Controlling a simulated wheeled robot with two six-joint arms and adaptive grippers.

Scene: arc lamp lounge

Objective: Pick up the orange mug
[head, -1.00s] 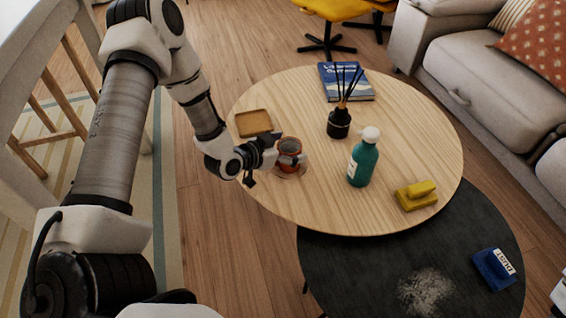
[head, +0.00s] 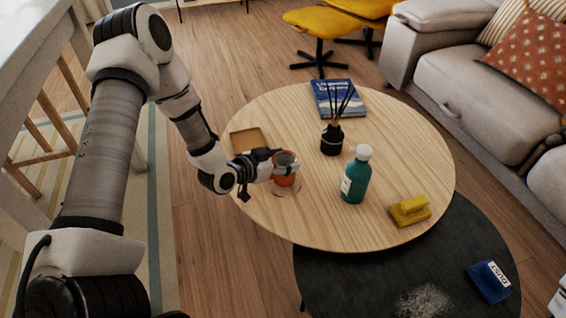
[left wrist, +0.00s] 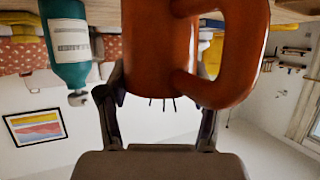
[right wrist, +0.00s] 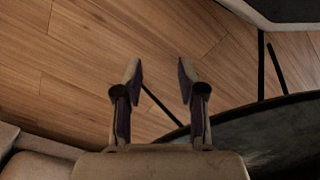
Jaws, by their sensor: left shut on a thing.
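The orange mug (head: 285,180) is at the left side of the round wooden table (head: 400,130), above a thin round coaster or mark (head: 288,192). It seems slightly raised, but a gap under it is hard to make out. My left gripper (head: 270,164) is shut on the mug, with fingers on both sides of its body. In the left wrist view the mug (left wrist: 158,50) fills the middle, upside down in the picture, its handle to the right. My right gripper (right wrist: 160,85) is open and empty over the wood floor.
A teal bottle (head: 354,180) stands right of the mug. A black reed diffuser (head: 332,139), a book (head: 338,98) and a square wooden tray (head: 248,141) are behind. A yellow sponge or brush (head: 410,210) lies at the right. A lower black table (head: 360,268) is in front.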

